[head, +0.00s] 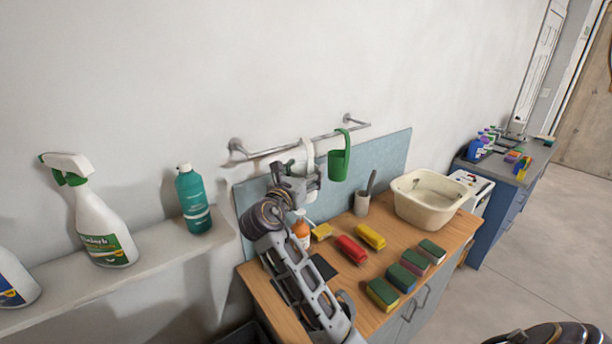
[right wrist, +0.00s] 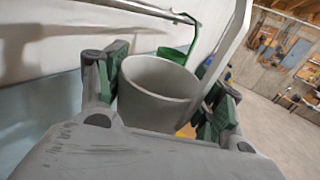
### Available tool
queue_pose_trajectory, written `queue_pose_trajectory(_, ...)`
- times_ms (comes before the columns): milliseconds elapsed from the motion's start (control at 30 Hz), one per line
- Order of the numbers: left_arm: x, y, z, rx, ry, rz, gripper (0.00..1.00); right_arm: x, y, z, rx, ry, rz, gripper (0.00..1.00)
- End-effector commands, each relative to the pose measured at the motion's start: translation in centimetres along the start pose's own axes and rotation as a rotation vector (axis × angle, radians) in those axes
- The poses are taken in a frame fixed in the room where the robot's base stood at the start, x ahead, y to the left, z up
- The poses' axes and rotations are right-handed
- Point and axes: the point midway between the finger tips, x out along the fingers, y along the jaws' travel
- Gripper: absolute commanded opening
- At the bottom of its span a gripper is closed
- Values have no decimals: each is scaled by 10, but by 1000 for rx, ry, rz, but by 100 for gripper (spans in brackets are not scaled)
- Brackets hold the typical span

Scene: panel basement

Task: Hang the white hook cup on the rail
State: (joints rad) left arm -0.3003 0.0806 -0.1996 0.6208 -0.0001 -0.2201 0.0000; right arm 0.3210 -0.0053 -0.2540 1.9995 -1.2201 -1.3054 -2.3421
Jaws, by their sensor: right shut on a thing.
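The white hook cup (right wrist: 158,92) sits between the finger pads of my right gripper (right wrist: 160,105) in the right wrist view, its mouth facing up. The gripper is shut on it. In the head view my right gripper (head: 308,184) is just below the metal rail (head: 275,151). The cup's white hook (head: 309,151) rises past the rail's line there; I cannot tell whether it is over the bar or only in front of it. The cup's body is mostly hidden by the gripper. My left gripper is not in view.
A green hook cup (head: 339,163) hangs on the rail just right of the white one. A teal bottle (head: 193,200) stands on the left ledge.

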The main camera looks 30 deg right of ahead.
Motion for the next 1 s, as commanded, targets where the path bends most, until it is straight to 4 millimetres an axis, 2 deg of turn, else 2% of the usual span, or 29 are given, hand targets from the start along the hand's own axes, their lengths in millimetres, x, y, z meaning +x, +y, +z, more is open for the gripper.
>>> queue_pose_trajectory(1000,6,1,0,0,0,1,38,35,35,-1,0,1,0,43)
